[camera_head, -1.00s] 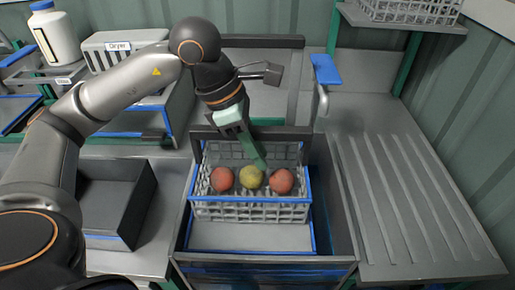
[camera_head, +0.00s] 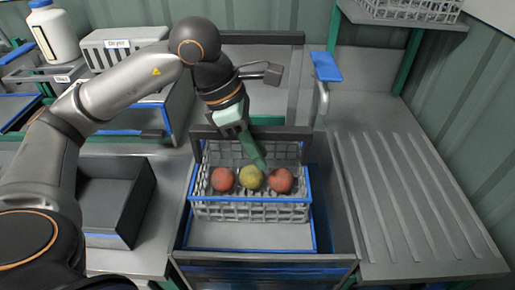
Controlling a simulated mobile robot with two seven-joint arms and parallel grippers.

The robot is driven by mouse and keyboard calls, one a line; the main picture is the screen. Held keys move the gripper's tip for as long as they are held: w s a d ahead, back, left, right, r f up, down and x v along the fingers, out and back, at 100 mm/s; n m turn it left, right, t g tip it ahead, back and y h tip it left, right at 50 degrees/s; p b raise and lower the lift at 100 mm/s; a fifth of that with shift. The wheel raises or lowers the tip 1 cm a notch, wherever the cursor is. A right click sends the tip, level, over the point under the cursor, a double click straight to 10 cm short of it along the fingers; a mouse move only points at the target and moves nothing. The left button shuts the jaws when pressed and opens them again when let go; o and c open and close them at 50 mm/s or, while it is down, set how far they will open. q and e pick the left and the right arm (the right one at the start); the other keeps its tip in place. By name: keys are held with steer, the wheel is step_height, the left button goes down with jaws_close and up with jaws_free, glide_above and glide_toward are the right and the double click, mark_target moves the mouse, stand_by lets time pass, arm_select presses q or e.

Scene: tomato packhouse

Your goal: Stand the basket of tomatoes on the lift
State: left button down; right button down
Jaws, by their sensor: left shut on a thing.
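The basket of tomatoes (camera_head: 249,212) is a grey wire basket holding two red tomatoes (camera_head: 222,179) (camera_head: 281,180) and a yellow one (camera_head: 251,178). It looks level, at the back of a blue-edged grey platform (camera_head: 250,236) inside a dark-walled box, which may be the lift. I cannot tell whether the basket rests on the platform or hangs just above it. My left gripper (camera_head: 258,160) reaches down from behind, its green fingers shut on the basket near its back side. The exact grip is partly hidden. My right gripper is not in view.
A ribbed grey worktop (camera_head: 410,200) lies clear on the right. An open dark tray (camera_head: 117,200) stands at left. The box's dark side wall (camera_head: 335,200) is close to the basket. A blue-topped lever (camera_head: 326,68) stands behind, and a shelf holds another wire basket (camera_head: 407,9).

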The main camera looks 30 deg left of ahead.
mark_target(261, 128)
arm_select(q)
steer(key=shift+f, duration=0.25)
steer(key=c, duration=0.6)
jaws_free()
steer(key=shift+c, duration=0.2)
steer(key=c, duration=0.3)
steer(key=shift+r+p, duration=2.5)
steer(key=shift+r, duration=1.05)
